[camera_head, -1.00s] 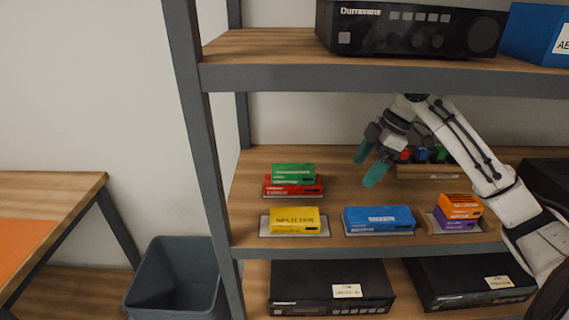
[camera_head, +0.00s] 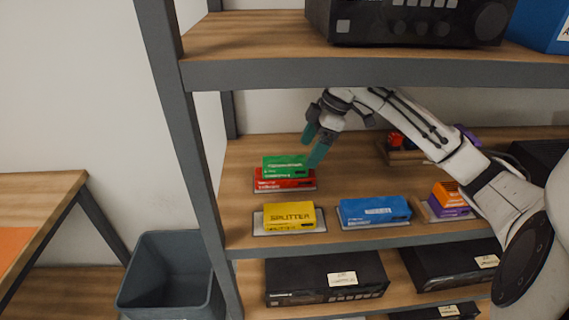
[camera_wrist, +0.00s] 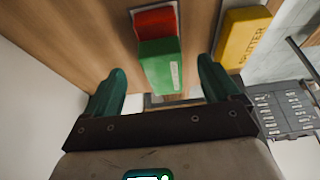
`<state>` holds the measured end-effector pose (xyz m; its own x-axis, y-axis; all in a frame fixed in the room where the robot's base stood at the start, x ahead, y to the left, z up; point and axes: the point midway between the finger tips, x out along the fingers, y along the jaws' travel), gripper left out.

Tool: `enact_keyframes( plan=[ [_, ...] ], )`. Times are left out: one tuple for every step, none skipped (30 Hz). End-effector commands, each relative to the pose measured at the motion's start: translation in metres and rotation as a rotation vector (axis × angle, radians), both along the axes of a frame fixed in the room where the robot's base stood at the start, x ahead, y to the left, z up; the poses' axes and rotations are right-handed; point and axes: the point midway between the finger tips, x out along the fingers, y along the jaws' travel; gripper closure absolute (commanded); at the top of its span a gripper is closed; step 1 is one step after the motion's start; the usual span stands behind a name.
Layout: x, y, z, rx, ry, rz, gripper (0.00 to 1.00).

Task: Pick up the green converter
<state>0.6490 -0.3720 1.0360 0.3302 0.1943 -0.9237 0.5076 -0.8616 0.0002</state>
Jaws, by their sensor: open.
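The green converter (camera_head: 286,166) is a small box lying on top of a red box (camera_head: 284,180) on the middle shelf, near its left end. In the wrist view the green converter (camera_wrist: 160,66) lies ahead of my gripper (camera_wrist: 160,88), between the lines of its two teal fingers, with the red box (camera_wrist: 155,22) partly showing beyond it. In the head view my gripper (camera_head: 314,145) hangs above and slightly right of the green box, fingers pointing down. It is open and empty, apart from the boxes.
A yellow splitter box (camera_head: 290,216), a blue box (camera_head: 374,210) and stacked orange and purple boxes (camera_head: 449,199) stand along the shelf's front. The upper shelf edge (camera_head: 380,73) runs above my arm. A grey bin (camera_head: 170,278) stands at lower left.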

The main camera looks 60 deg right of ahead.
Motion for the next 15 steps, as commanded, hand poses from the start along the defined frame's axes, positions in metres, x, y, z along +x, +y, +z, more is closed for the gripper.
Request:
enact_keyframes(
  plan=[
    [0.006,0.004,0.001,-0.001,0.002,0.002,0.11],
    [0.009,0.006,0.001,-0.001,0.002,0.002,0.11],
    [0.012,0.007,0.001,0.0,0.001,0.001,0.11],
    [0.014,0.008,0.001,-0.001,0.001,0.001,0.11],
    [0.016,0.009,0.001,-0.001,0.001,0.0,0.11],
    [0.017,0.01,0.0,-0.001,0.001,0.0,0.11],
    [0.018,0.01,0.0,-0.001,0.001,0.0,0.11],
    [0.019,0.011,0.0,-0.001,0.002,0.0,0.11],
    [0.021,0.013,0.0,0.0,0.002,0.0,0.11],
    [0.024,0.014,0.001,-0.001,0.002,0.001,0.11],
    [0.028,0.016,0.001,-0.001,0.002,0.001,0.11],
    [0.03,0.018,-0.004,0.001,0.002,-0.001,0.11],
    [0.031,0.019,-0.01,0.002,0.004,-0.002,0.11],
    [0.033,0.02,-0.015,0.003,0.003,-0.002,0.11],
    [0.035,0.021,-0.021,0.003,0.003,-0.002,0.11]
  ],
)
